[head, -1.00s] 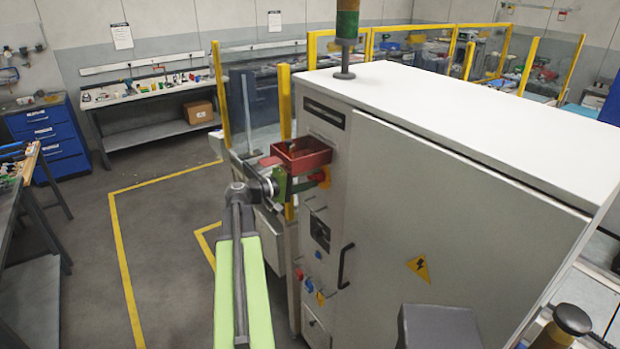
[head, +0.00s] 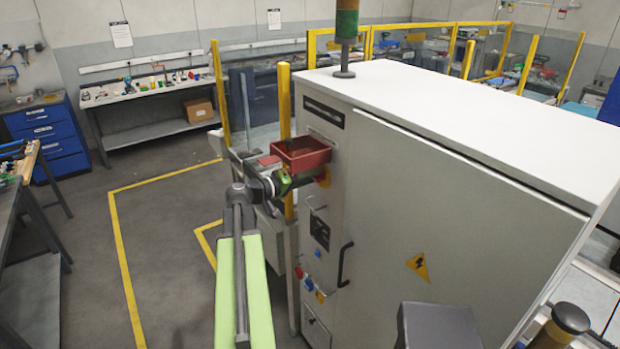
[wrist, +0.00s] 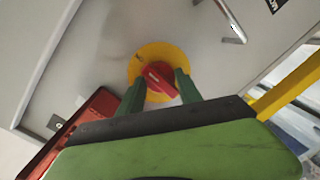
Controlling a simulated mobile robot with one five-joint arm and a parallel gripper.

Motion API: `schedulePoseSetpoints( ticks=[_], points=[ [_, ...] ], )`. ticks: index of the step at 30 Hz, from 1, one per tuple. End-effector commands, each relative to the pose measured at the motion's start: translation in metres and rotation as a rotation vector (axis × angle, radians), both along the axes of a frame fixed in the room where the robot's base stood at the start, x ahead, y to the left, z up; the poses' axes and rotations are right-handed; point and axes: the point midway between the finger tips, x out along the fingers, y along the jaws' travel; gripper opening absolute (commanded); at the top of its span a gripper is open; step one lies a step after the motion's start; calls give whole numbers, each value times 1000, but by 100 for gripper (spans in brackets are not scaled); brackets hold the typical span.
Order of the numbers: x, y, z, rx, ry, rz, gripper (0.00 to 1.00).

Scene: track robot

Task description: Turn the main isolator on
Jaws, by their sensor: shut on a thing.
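The main isolator is a red rotary knob (wrist: 158,80) on a round yellow plate (wrist: 146,58), on the pale grey cabinet face. My green gripper (wrist: 159,83) has one finger on each side of the knob and is shut on it. The knob's grip bar lies at a slant in the wrist view. In the head view my gripper (head: 302,181) reaches the cabinet's narrow side just under a red bin. There only an edge of the yellow plate (head: 325,176) shows, and the knob is hidden behind my gripper.
The red bin (head: 304,155) sits close above my gripper and also shows at the left in the wrist view (wrist: 92,112). The grey cabinet (head: 430,220) has a black door handle (head: 345,265). A yellow post (head: 285,110) stands behind. Floor to the left is clear.

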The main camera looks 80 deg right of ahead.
Motion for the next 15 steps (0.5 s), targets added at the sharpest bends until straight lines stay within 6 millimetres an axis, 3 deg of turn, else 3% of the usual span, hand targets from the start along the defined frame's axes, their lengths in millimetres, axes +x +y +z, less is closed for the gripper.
schedulePoseSetpoints(
  ticks=[9, 10, 15],
  points=[
    [-1, -1, 2, -3, 4, 0, 1],
    [-1, -1, 2, -2, 5, 0, 45],
    [-1, -1, 1, -2, 3, 0, 63]
  ],
)
